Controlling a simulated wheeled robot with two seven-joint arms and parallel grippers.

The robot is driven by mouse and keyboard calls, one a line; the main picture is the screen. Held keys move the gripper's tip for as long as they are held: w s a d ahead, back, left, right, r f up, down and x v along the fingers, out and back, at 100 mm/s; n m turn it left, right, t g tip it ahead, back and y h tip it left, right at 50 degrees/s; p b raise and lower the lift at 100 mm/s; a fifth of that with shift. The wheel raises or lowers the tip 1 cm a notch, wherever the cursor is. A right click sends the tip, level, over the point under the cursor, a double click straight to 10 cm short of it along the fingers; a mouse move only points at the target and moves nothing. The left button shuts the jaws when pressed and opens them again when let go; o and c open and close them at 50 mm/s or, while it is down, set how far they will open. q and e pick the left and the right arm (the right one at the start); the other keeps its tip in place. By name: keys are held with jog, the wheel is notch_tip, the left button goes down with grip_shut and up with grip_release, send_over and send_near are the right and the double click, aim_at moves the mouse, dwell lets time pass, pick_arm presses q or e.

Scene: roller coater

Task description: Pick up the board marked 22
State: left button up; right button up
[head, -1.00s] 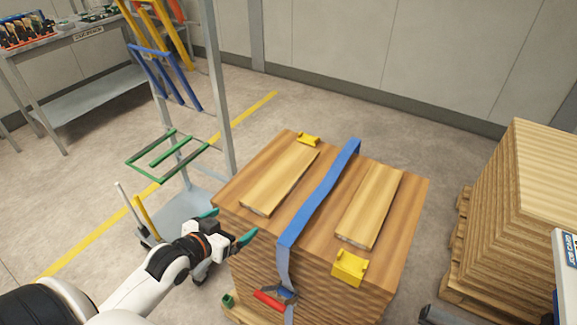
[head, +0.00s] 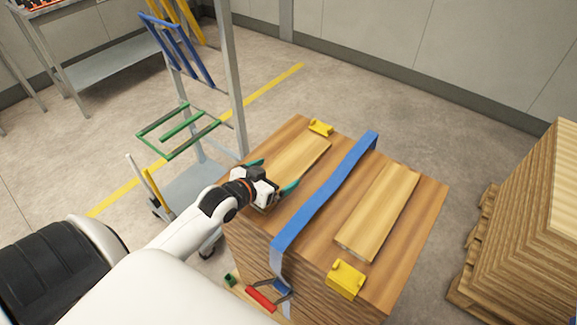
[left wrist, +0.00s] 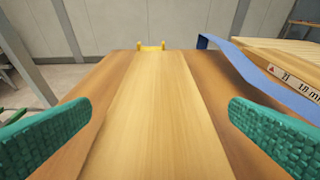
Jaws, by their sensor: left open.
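Two light wooden boards lie flat on the strapped stack (head: 420,225), one on each side of the blue strap (head: 330,185). My left gripper (head: 277,175) is open at the near end of the left board (head: 303,157). In the left wrist view, its green fingers stand on both sides of that board (left wrist: 155,100), apart from its edges. No number shows on the left board. The right board (head: 378,212) carries an end label (left wrist: 292,82) with small print, too unclear to read surely. My right gripper is not in view.
Yellow brackets sit on the stack at the back (head: 320,128) and front (head: 345,279). A grey trolley (head: 195,190) with a green rack stands left. Another stack (head: 525,235) stands right.

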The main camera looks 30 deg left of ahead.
aim_at(288, 166)
pick_arm(q)
jog(key=x, duration=0.2)
jog(key=p+x, duration=0.1)
jog(key=x, duration=0.2)
jog(key=shift+w+a+f, duration=0.1)
jog(key=shift+w+a, duration=0.05)
jog(key=shift+w, duration=0.1)
jog(key=c, duration=1)
